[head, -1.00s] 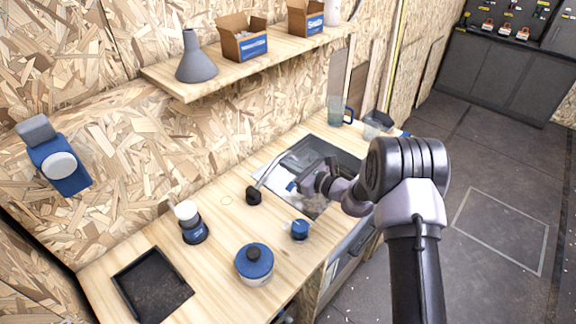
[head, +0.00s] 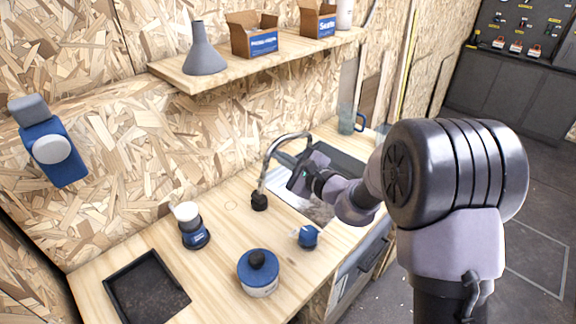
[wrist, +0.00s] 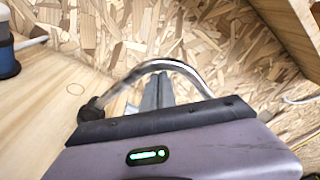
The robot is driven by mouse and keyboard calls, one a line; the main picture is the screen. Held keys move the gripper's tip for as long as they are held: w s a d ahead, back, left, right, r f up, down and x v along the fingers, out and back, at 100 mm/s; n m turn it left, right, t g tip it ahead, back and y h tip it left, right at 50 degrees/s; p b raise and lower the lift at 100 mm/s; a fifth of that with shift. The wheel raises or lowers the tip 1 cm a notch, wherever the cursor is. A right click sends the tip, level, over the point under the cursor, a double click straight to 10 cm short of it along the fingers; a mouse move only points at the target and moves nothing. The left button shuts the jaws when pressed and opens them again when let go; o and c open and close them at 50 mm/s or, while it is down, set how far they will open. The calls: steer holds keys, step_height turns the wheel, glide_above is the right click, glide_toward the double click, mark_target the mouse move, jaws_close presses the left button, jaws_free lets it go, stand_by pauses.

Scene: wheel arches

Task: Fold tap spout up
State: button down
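The tap (head: 259,201) stands on the worktop at the left edge of the sink. Its curved metal spout (head: 272,150) arches up above the sink, towards my gripper. In the wrist view the spout (wrist: 132,73) rises from its black base at left and bends over to the right. My gripper (head: 299,172) is over the sink beside the arch. In the wrist view its two grey fingers (wrist: 158,92) lie close together, with their tips just below the top of the spout. I see nothing between them; whether they touch the spout is unclear.
The sink (head: 345,166) lies under my gripper. A blue-lidded pot (head: 258,273), a small blue item (head: 308,237), a blue-and-white bottle (head: 190,226) and a black tray (head: 147,291) stand on the worktop. A shelf (head: 200,80) hangs above the back.

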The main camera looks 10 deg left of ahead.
steer(key=shift+s+a+r+b, duration=0.25)
steer(key=shift+s+a+r, duration=0.15)
steer(key=shift+s+a, duration=0.3)
steer(key=shift+s+a+r+b, duration=0.2)
steer(key=shift+s+a+r, duration=0.25)
steer(key=shift+s, duration=0.35)
steer(key=shift+a, duration=0.1)
